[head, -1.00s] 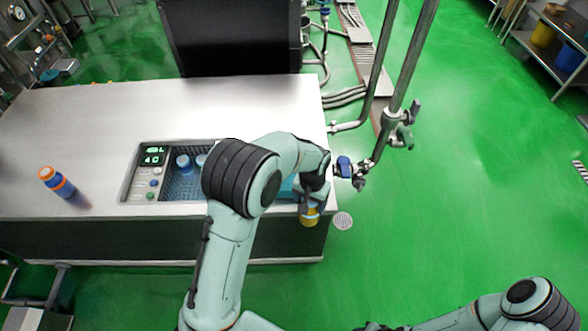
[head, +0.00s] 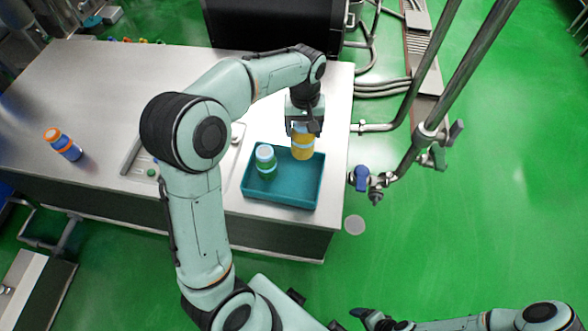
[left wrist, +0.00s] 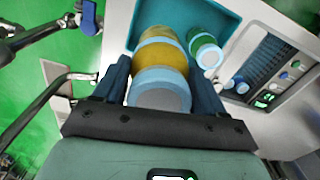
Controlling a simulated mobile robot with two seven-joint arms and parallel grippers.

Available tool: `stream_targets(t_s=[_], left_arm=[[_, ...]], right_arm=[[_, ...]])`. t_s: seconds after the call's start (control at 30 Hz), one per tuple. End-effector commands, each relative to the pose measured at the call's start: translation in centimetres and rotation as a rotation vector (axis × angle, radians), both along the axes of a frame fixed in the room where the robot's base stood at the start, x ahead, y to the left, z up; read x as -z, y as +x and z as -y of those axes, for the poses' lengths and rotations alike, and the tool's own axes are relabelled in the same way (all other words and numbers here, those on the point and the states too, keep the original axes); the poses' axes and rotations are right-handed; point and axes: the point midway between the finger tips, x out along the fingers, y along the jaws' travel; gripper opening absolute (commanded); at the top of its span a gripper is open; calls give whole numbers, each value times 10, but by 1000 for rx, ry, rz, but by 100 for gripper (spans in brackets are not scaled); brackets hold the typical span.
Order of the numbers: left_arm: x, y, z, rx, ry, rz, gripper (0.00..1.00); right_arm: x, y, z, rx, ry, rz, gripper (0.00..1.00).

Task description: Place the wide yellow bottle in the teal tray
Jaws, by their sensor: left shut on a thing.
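The wide yellow bottle (head: 302,149), with a light blue cap, is held by my left gripper (head: 304,128), which is shut on it. It hangs roughly upright over the back right part of the teal tray (head: 283,199); I cannot tell whether its base touches the tray floor. In the left wrist view the yellow bottle (left wrist: 163,58) sits between the two fingers, with the teal tray (left wrist: 207,14) beyond it. A green bottle (head: 266,168) with a light-coloured cap stands in the tray, left of the yellow one. My right gripper (head: 372,319) is low in the head view, its fingers unclear.
A recessed crate (left wrist: 254,72) with bottles and a control panel (left wrist: 283,80) lies beside the tray. Pipes with a blue valve (head: 361,178) rise right of the counter.

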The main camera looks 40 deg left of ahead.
Motion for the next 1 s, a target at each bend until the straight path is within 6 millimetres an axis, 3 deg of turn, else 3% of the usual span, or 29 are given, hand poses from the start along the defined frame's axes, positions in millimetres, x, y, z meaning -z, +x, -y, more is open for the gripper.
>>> stream_targets(t_s=[0.1, 0.4, 0.77, 1.0], left_arm=[[37, -2, 1, 2, -1, -9, 23], [111, -1, 0, 3, 0, -6, 23], [144, 0, 1, 4, 0, -4, 23], [177, 0, 1, 3, 0, -2, 23]], right_arm=[[6, -5, 0, 0, 0, -6, 82], [13, -9, 0, 0, 0, -10, 82], [14, -10, 0, 0, 0, -11, 82], [15, -11, 0, 0, 0, -12, 82]])
